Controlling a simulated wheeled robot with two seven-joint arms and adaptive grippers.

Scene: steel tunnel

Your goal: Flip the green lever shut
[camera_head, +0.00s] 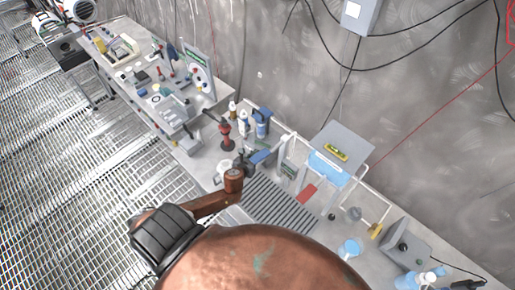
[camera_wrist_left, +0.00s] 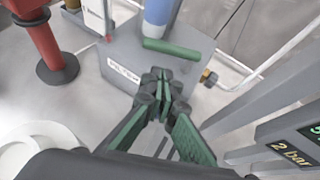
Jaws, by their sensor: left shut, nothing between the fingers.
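In the left wrist view, the green lever (camera_wrist_left: 172,48) is a short rounded bar on top of a grey box (camera_wrist_left: 122,55) with a white label. It lies roughly crosswise in the picture, in front of a blue cylinder (camera_wrist_left: 160,14). My left gripper (camera_wrist_left: 160,80) has its fingertips together and empty. They appear just short of the lever in the picture; I see no clear contact. In the head view, my left gripper (camera_head: 246,166) is small beside a blue part on the bench, and I cannot make out the lever there. My right gripper is not in view.
A red post (camera_wrist_left: 40,45) stands left of the box in the wrist view, and also shows in the head view (camera_head: 226,135). At right is a grey rack (camera_wrist_left: 265,105) with a "2 bar" display (camera_wrist_left: 290,153). A brass-coloured knob (camera_wrist_left: 208,77) sits beside the box.

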